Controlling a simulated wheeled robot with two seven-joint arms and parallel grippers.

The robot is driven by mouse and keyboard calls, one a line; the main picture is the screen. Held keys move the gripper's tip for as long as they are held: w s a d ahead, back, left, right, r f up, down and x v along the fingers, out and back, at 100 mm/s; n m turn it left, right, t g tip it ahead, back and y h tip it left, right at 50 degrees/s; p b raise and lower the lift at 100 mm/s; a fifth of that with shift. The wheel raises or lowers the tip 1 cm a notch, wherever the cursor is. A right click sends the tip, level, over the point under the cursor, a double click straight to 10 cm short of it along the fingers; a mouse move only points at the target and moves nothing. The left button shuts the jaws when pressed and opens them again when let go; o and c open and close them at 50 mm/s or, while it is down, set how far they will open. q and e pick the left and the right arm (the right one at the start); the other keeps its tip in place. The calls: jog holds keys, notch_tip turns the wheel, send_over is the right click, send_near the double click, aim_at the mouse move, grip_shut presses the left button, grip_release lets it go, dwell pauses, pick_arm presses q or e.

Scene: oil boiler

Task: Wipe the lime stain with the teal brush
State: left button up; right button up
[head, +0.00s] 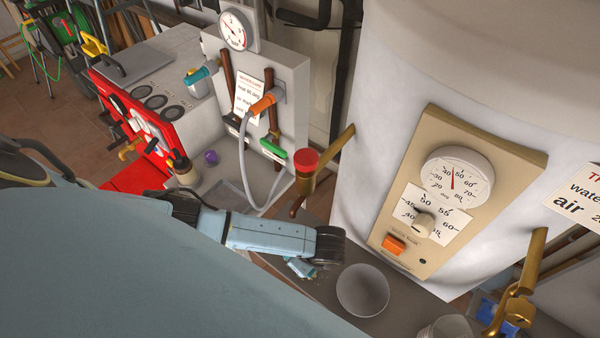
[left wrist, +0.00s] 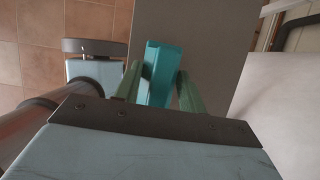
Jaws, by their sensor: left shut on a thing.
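My left gripper (left wrist: 158,92) has its green fingers on either side of the teal brush (left wrist: 162,70) and is shut on it. The brush points away from the gripper, above a grey surface in the left wrist view. In the head view my left arm comes in from the left and hides most of the gripper. A small teal and pale part (head: 300,268) shows below the wrist, too small to tell whether it is brush or gripper. I cannot make out a lime stain in either view. My right gripper is not in view.
A grey bowl (head: 363,290) and a pale cup (head: 447,328) stand on the grey bench (head: 330,316), right of my left wrist. The white boiler (head: 375,150) rises behind, with brass pipes (head: 520,280). A panel with hoses (head: 290,100) stands at the upper middle.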

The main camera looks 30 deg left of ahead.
pick_arm(q)
jog(key=shift+f+b, duration=0.55)
jog(key=shift+f, duration=0.2)
jog(key=shift+d, duration=0.15)
jog(key=shift+s+d+r, duration=0.15)
jog(key=shift+d, duration=1.6)
jog(key=shift+s+d+b, duration=0.15)
jog(key=shift+d+b, duration=0.65)
jog(key=shift+d, duration=1.05)
jog(key=shift+a+p, duration=0.5)
jog(key=shift+a, duration=0.3)
jog(key=shift+w+a+p, duration=0.15)
jog(key=shift+a+p, duration=0.15)
jog(key=shift+a, duration=1.15)
jog(key=shift+w+a+p, duration=0.1)
jog(key=shift+a+p, duration=0.15)
jog(key=shift+a, duration=1.2)
jog(key=shift+w+a, duration=0.1)
